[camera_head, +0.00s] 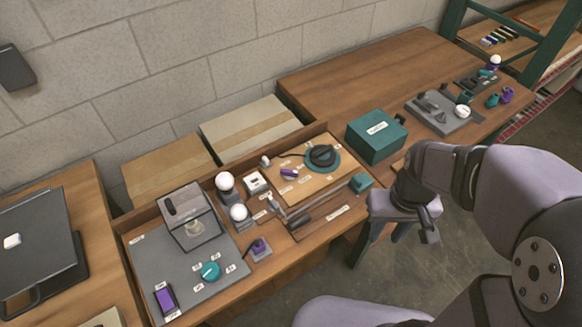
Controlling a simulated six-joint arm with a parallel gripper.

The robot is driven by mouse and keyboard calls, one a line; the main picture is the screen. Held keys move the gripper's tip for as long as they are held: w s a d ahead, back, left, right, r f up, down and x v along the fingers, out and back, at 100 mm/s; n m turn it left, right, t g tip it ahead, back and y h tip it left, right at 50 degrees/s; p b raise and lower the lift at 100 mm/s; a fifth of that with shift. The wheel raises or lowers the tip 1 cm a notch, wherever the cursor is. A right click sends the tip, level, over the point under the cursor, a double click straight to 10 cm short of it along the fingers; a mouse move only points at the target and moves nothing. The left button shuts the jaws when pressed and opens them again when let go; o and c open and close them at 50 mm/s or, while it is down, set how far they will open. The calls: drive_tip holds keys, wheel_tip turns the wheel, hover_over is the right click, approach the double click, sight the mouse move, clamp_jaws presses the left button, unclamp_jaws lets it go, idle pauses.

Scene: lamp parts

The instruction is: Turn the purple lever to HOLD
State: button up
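A small purple lever (289,172) sits on a wooden board (318,186) with several white labels around it. The labels are too small to read, so I cannot tell which says HOLD or where the lever points. Another purple-topped part (258,246) stands on a small base near the table's front edge, and a purple block (165,298) lies on the grey mat at the lower left. My gripper (428,228) hangs to the right of the board, apart from all of these. Its fingers are small and dark, and I cannot tell whether they are open.
A teal box (376,136) stands behind the board's right side. A black knob on a teal disc (322,157) is beside the lever. White bulbs (225,182) and a clear case (190,217) stand to the left. A teal knob (210,271) sits on the grey mat.

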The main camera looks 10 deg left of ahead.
drive_tip(key=w+a+r+n, duration=0.1)
drive_tip(key=w+a+n, duration=0.45)
drive_tip(key=w, duration=0.35)
drive_tip(key=n, duration=1.1)
hover_over(291, 171)
drive_tip(key=shift+f, duration=0.45)
drive_tip(key=shift+f+p, duration=1.2)
drive_tip(key=shift+f, duration=2.5)
clamp_jaws()
